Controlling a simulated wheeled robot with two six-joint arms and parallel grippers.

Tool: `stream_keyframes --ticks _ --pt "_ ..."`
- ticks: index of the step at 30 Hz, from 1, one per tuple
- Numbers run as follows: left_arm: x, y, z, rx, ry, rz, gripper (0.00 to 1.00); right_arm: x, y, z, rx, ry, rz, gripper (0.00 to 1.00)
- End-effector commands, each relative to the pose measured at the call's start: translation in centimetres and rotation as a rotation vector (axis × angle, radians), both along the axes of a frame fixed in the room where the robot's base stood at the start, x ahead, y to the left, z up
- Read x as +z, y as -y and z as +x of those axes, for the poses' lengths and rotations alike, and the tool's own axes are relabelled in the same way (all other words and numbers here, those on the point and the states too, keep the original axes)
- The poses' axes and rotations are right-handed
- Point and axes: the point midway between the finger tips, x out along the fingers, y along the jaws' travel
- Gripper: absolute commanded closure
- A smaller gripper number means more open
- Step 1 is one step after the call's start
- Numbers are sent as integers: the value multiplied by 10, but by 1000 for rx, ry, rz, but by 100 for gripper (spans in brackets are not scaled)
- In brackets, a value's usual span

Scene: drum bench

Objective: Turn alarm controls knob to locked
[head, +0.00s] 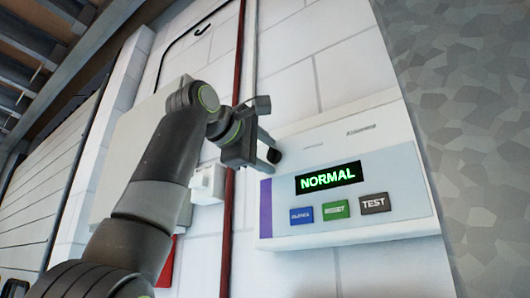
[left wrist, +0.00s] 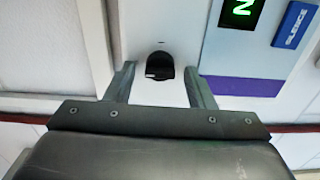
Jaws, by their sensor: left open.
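The alarm panel (head: 400,215) is a white and pale blue box on the wall. Its lit display (head: 329,177) reads NORMAL in green. The black alarm controls knob (head: 274,155) is at the panel's upper left, and it also shows in the left wrist view (left wrist: 159,66). My left gripper (head: 268,146) is at the knob. In the left wrist view the open gripper (left wrist: 160,85) has one finger on each side of the knob, with gaps between. The knob's lock marking is not readable. My right gripper is not in view.
Blue (head: 301,215), green (head: 335,210) and grey TEST (head: 375,203) buttons sit below the display. A red pipe (head: 229,230) runs up the wall left of the panel. A small white box (head: 207,184) is beside it.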

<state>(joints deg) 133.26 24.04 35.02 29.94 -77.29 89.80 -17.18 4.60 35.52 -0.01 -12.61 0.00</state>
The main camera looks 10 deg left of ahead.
Motion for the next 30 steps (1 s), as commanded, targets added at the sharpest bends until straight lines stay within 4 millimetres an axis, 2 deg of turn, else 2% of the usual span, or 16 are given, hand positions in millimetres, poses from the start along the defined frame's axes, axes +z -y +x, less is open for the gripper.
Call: stream_keyframes --ticks 5,8,15,21,27,30 --pt "-2 -6 -14 0 4 -2 51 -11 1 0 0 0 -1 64" --pt "-4 -14 -32 1 6 -2 51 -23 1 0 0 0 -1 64" --pt "-4 -36 -88 0 6 -2 51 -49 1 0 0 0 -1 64" --pt "-3 -53 -129 0 3 -1 51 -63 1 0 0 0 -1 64" --pt "-1 -63 -154 0 2 -1 51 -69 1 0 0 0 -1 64" --pt "-1 -65 -159 0 0 0 51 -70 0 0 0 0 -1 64"
